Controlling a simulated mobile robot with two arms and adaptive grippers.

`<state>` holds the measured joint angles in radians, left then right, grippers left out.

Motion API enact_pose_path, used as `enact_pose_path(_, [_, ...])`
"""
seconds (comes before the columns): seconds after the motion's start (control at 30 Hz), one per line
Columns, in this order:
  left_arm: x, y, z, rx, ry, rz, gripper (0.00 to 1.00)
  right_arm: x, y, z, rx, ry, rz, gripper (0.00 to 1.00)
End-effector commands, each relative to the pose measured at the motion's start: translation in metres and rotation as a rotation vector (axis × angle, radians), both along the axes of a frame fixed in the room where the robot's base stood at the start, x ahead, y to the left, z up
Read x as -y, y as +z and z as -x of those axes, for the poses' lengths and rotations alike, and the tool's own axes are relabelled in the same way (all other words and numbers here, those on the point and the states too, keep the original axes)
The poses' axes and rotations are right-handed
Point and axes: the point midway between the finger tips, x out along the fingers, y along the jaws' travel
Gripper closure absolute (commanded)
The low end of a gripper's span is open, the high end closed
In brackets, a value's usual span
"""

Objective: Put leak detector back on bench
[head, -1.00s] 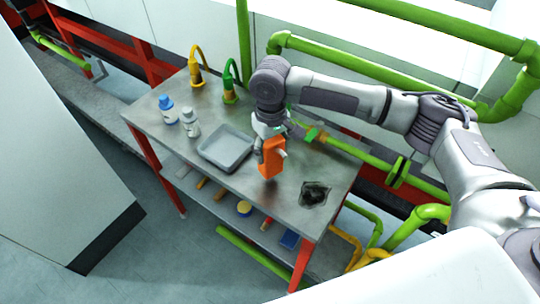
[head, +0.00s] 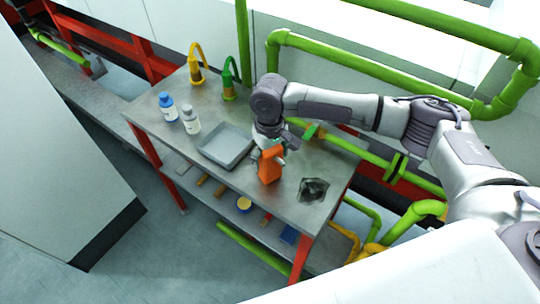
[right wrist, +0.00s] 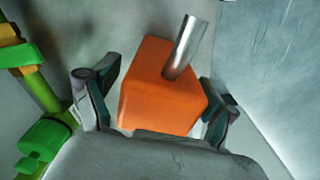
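The leak detector, an orange box-shaped tool (head: 268,167) with a short metal tube, appears upright on the grey bench (head: 240,185), right of the tray and close to the front edge. In the right wrist view the orange body (right wrist: 160,95) fills the middle and its tube points up. My right gripper (head: 270,149) is over it from above. Its fingers (right wrist: 160,92) stand either side of the body, with a small gap at the left finger. Contact at the right finger is hard to judge. My left gripper is out of view.
A grey tray (head: 226,160) lies left of the detector, and a dark stained patch (head: 314,189) lies right. Blue-capped (head: 168,108) and white (head: 190,122) bottles stand left. Green pipes (head: 400,50) run behind.

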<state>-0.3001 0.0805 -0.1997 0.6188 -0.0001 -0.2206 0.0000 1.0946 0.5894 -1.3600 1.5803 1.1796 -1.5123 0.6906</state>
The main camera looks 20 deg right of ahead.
Motion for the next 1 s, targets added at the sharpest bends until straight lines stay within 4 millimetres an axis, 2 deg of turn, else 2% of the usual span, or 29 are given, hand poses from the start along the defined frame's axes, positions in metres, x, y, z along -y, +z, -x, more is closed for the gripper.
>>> enact_pose_path(0.2, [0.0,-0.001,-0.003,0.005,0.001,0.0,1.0,0.0,0.002,0.0,0.001,0.0,0.001,0.15])
enact_pose_path(0.33, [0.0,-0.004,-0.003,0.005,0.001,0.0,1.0,0.0,0.012,-0.001,0.004,0.0,-0.001,0.15])
enact_pose_path(0.73, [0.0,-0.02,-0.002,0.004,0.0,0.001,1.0,0.0,0.094,-0.001,0.005,0.0,-0.002,0.15])
enact_pose_path(0.9, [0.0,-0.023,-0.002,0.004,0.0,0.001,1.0,0.0,0.115,-0.001,0.003,0.0,-0.001,0.15])
enact_pose_path(1.0, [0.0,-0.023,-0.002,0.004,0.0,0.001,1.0,0.0,0.121,-0.001,0.0,0.0,0.0,0.15])
